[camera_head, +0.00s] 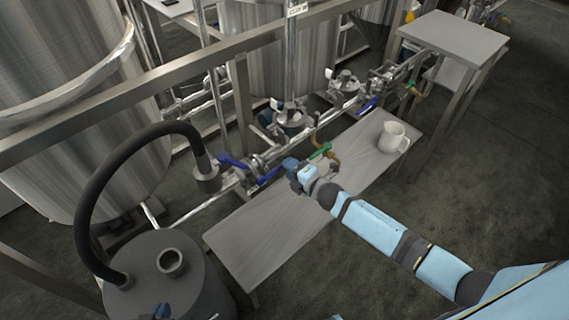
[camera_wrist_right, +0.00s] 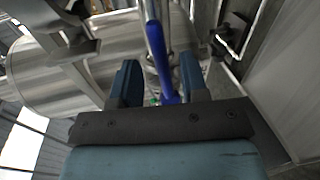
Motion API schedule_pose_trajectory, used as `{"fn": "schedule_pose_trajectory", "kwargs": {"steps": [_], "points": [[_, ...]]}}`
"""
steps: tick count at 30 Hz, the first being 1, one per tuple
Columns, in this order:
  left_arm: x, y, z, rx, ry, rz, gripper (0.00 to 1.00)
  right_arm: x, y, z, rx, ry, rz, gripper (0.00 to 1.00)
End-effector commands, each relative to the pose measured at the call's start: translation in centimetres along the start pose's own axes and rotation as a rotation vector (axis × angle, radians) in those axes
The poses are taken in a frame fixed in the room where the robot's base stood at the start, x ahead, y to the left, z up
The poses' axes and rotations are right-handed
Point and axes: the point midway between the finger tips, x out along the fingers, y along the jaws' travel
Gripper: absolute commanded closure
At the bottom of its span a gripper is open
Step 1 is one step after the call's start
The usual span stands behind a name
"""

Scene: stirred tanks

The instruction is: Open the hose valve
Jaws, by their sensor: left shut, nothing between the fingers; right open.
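A black hose (camera_head: 110,160) arches from a dark grey vessel (camera_head: 185,285) up to a fitting on the pipe line. Just right of that fitting is a blue valve lever (camera_head: 232,161), and further right a second blue lever (camera_head: 268,177). I cannot tell for sure which one belongs to the hose valve. My right gripper (camera_head: 288,164) is open close to the second lever. In the right wrist view a blue lever (camera_wrist_right: 160,60) runs between the open fingers (camera_wrist_right: 158,85), and contact is not clear. My left gripper (camera_head: 162,311) is shut and empty, low over the vessel.
A grey bench (camera_head: 265,240) stands under my right arm, with a white jug (camera_head: 392,137) on it. A green lever (camera_head: 320,151) is right of the right gripper. A steel rail (camera_head: 110,105) and large tanks stand behind the pipes.

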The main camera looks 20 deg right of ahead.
Motion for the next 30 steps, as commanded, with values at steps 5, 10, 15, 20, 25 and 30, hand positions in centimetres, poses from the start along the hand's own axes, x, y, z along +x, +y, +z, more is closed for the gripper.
{"fn": "schedule_pose_trajectory", "kwargs": {"steps": [5,10,15,20,25,30], "points": [[-0.1,0.0,0.0,-0.003,-0.008,0.0,1.0,-4.5,0.0,-0.1,0.0,0.001,-0.002,0.59],[-0.1,-0.1,0.3,-0.005,-0.016,-0.001,1.0,-7.8,0.0,-0.1,0.001,0.001,-0.001,0.59],[-0.1,-0.1,0.2,-0.006,-0.015,-0.002,1.0,-9.7,0.0,0.0,0.001,0.001,-0.001,0.59],[-0.1,-0.1,0.0,-0.007,-0.012,-0.002,1.0,-10.2,0.0,0.0,0.001,0.001,0.0,0.59],[-0.1,0.0,-0.1,-0.01,-0.009,-0.002,1.0,-10.2,0.0,0.0,0.001,0.001,0.0,0.59],[-0.1,0.0,-0.2,-0.01,-0.008,-0.002,1.0,-10.2,0.0,0.0,0.001,0.001,0.0,0.59]]}}
